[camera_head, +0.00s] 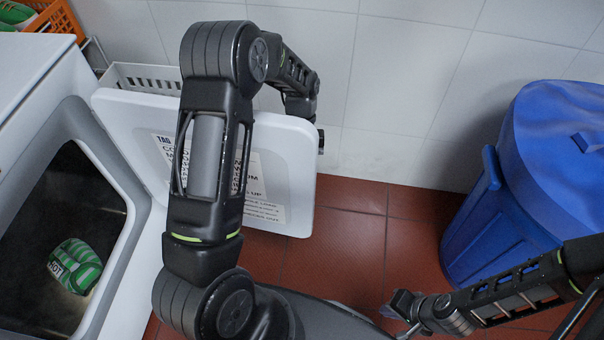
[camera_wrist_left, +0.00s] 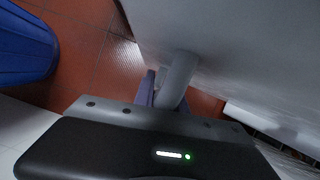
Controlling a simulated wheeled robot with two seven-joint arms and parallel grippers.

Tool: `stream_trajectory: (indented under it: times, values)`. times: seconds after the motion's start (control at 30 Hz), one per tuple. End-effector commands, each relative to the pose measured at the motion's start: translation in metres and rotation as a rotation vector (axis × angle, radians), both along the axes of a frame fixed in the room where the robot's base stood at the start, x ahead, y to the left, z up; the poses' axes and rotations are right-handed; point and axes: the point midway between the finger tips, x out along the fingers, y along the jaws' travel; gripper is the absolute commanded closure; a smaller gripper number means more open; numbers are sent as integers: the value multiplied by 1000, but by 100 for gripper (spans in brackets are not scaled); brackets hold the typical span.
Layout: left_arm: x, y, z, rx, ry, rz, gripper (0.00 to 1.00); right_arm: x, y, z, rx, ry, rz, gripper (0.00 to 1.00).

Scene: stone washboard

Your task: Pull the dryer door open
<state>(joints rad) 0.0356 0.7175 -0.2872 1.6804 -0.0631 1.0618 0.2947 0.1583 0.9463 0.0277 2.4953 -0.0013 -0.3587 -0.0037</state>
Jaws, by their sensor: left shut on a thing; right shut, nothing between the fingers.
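The white dryer door (camera_head: 290,170), with printed labels on its face, stands swung out from the dryer (camera_head: 40,70), and the dark drum opening is exposed. My left arm reaches over the door, and the door hides the gripper in the head view. In the left wrist view, my left gripper (camera_wrist_left: 160,90) is shut on the grey door handle (camera_wrist_left: 179,75) beside the pale door surface. The fingers are partly hidden by the gripper body. My right gripper (camera_head: 401,306) is shut and empty, low over the floor at the lower right, apart from the door.
A green striped bundle (camera_head: 76,266) lies inside the dryer. A blue bin (camera_head: 550,170) stands at the right. A white basket (camera_head: 145,78) is behind the door, and an orange crate (camera_head: 62,20) is at the upper left. Red tiled floor (camera_head: 350,235) is clear between door and bin.

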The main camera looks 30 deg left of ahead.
Motion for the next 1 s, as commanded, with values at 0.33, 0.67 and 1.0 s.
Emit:
stream_trajectory:
  times: [0.33, 0.67, 1.0]
  values:
    - [1, -2, -1, -3, -4, 5, 100, 0, 0, 0, 0, 1, -1, 100]
    - [1, 0, -1, -1, -3, 5, 62, 0, 0, 0, 0, 0, 0, 100]
    - [3, 1, 4, 0, -5, 5, 62, 0, 0, 1, 0, 0, 0, 100]
